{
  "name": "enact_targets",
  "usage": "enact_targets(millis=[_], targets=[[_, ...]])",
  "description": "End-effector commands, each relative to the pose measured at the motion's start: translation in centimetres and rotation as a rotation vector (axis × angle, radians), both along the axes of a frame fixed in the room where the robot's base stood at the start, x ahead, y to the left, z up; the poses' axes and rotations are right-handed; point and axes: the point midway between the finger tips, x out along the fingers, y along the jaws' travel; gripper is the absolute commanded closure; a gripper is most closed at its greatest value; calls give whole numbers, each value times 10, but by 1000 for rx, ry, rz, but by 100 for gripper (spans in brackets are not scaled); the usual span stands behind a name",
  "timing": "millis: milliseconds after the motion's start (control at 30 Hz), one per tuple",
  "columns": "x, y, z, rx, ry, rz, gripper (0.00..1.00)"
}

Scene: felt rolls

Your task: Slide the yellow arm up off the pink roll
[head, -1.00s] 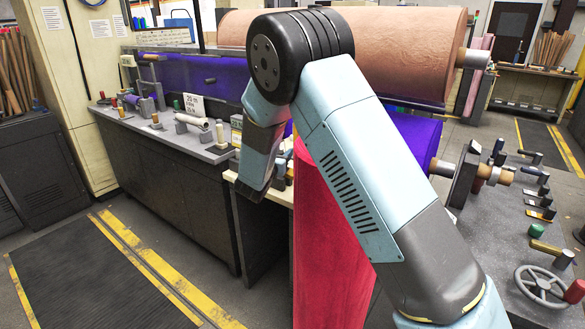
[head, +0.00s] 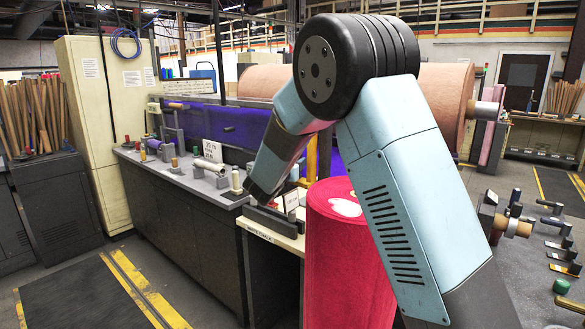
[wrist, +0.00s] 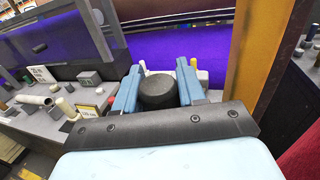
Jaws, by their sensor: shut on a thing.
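The pink roll (head: 345,255) stands upright, deep pink-red, with a whitish patch on its top; my arm covers its right side. An edge of it shows in the wrist view (wrist: 304,155). The yellow arm (head: 312,155) shows as an upright yellow strip behind my arm, near the roll's top. In the wrist view it is a broad orange-yellow upright (wrist: 256,55) to the right of my gripper (wrist: 160,72). My gripper's blue fingers close on a dark round knob (wrist: 158,92). How the knob joins the yellow arm is hidden. The head view does not show my fingertips clearly.
A grey bench (head: 175,175) with small spools and sample cards lies to the left. A purple roll (wrist: 200,50) is beyond my gripper. Levers and knobs (head: 560,250) stand at the right. The dark floor mat (head: 80,295) is clear.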

Motion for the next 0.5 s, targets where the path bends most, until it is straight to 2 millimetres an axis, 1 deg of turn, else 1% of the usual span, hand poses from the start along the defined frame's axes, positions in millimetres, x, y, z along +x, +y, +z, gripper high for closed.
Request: enact_targets(millis=[167, 200, 400, 500], targets=[[1, -1, 2, 0, -5, -2, 100], [1, -1, 2, 0, -5, -2, 58], [1, -1, 1, 0, -3, -1, 39], [1, -1, 1, 0, -2, -1, 39]])
